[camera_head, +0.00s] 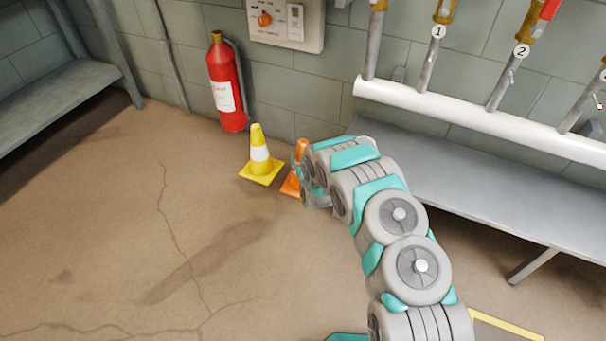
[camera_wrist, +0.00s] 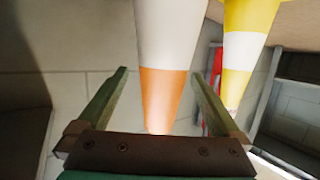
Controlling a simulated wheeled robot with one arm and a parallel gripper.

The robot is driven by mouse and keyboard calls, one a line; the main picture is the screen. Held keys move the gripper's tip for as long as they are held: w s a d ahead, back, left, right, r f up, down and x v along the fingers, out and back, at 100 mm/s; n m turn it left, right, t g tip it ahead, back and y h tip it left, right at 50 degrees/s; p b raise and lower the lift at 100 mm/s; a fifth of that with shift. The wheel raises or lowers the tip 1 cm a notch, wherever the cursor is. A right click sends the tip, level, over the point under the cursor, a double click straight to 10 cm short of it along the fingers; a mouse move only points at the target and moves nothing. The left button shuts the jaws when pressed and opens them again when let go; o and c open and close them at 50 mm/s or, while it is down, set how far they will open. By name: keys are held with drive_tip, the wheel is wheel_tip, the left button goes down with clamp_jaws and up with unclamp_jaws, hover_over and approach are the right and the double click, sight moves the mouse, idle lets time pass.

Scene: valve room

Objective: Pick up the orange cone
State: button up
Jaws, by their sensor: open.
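The orange cone (camera_head: 290,186) stands on the floor by the wall, mostly hidden behind my arm in the head view. Its orange tip and base edge show. In the wrist view the orange cone (camera_wrist: 163,95) appears upside down, with a white band and an orange tip pointing down toward my gripper's palm. My gripper (camera_wrist: 158,72) is open, with one finger on each side of the cone's upper part. Gaps show beside the orange tip; I cannot tell whether the fingers touch it. In the head view my gripper is largely hidden by the arm.
A yellow cone (camera_head: 260,157) with a white band stands just left of the orange cone. A red fire extinguisher (camera_head: 226,85) is by the wall behind. A grey bench (camera_head: 480,200) is on the right, another bench (camera_head: 60,95) at left. The floor at front left is clear.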

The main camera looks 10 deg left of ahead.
drive_tip(key=x, duration=0.3)
drive_tip(key=shift+a+r, duration=0.15)
drive_tip(key=shift+r, duration=0.2)
drive_tip(key=shift+x, duration=0.8)
clamp_jaws()
